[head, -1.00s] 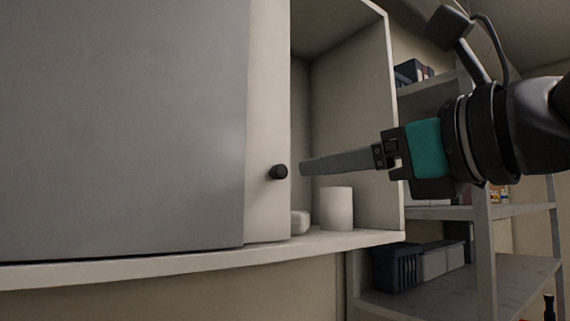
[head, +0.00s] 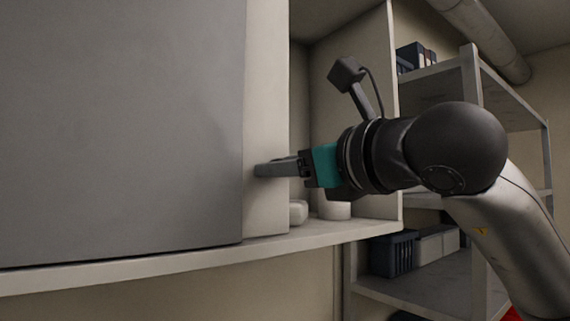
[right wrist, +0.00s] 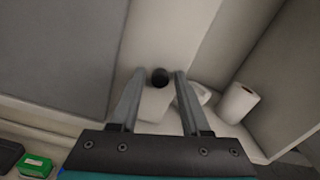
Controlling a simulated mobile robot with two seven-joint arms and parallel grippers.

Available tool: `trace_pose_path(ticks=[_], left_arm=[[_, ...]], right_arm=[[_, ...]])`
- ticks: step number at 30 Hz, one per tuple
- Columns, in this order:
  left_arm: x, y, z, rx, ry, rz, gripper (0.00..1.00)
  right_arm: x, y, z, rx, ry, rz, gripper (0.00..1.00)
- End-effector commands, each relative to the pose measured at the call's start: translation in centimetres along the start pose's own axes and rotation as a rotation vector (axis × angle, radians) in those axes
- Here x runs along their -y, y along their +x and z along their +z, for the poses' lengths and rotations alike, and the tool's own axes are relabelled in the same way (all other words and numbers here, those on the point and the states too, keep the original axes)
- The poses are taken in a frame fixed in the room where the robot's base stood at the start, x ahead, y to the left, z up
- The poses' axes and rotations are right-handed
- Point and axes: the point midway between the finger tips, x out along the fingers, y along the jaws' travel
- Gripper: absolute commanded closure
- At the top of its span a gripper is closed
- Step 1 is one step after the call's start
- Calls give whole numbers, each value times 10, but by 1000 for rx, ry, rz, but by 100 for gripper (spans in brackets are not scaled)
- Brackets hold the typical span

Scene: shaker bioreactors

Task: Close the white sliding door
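The white sliding door (head: 266,105) shows as a narrow strip beside a large grey panel (head: 120,130) of the cabinet. The cabinet is open to the right of the door. The door's black knob (right wrist: 160,77) shows in the right wrist view; in the head view my gripper hides it. My right gripper (head: 258,170) is at the door front, and its fingers (right wrist: 159,72) are open, one on each side of the knob with a small gap visible on both sides. My left gripper is not in view.
White rolls stand on the cabinet floor inside the opening, one upright (right wrist: 238,102) and one lower (head: 298,212). The cabinet's right side wall (head: 380,110) bounds the opening. Metal shelving (head: 435,90) with boxes stands to the right. A green box (right wrist: 35,166) lies lower left.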

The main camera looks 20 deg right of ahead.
Motion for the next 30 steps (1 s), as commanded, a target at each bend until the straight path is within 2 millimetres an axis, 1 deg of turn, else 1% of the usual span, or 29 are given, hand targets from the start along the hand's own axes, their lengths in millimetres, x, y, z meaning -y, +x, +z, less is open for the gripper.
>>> trace_pose_path(ticks=[1, 9, 12, 30], left_arm=[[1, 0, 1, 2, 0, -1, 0], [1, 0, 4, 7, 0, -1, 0], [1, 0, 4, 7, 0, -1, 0], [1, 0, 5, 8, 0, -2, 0]], right_arm=[[0, 0, 0, 0, 0, 0, 60], [0, 0, 0, 0, 0, 0, 91], [0, 0, 0, 0, 0, 0, 100], [0, 0, 0, 0, 0, 0, 100]])
